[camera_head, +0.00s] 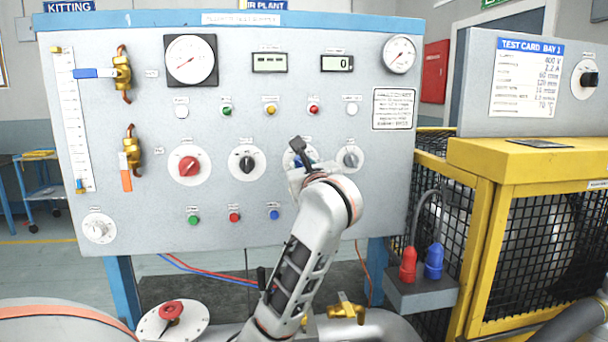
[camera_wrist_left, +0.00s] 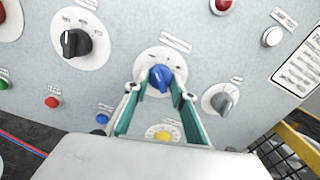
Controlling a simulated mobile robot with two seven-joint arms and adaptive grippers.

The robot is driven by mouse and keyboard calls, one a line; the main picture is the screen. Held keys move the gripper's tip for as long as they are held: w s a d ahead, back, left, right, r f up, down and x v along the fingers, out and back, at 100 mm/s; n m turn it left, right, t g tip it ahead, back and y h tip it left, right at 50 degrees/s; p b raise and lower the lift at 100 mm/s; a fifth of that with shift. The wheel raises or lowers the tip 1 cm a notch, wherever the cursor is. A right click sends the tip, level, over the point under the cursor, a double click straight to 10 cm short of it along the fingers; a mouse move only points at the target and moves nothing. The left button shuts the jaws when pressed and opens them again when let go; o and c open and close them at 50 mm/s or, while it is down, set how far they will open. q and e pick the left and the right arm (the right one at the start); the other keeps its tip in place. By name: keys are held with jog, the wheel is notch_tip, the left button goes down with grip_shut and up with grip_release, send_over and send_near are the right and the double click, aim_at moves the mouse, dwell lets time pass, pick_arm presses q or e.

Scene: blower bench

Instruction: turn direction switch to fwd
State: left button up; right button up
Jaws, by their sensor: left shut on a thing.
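A blue rotary knob (camera_wrist_left: 160,77) on a round white plate sits on the grey panel, and I take it for the direction switch. Its plate markings are too small to read. In the head view only a sliver of blue shows, mostly hidden by my left wrist. My left gripper (camera_wrist_left: 157,88) reaches up to the panel with its two teal-lined fingers on either side of the blue knob, shut on it. In the wrist view the knob's pointer ridge runs close to upright. My right gripper does not show.
A black knob (camera_head: 247,163) and a red knob (camera_head: 189,167) lie left of it, a grey knob (camera_head: 349,157) close on the right. A yellow knob (camera_wrist_left: 165,134) sits just below, partly hidden. Push buttons line the rows above and below. A yellow cage (camera_head: 470,220) stands right.

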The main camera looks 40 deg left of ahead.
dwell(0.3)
pick_arm(q)
jog(key=o, duration=1.1)
jog(key=v, duration=1.2)
jog(key=shift+d, duration=0.15)
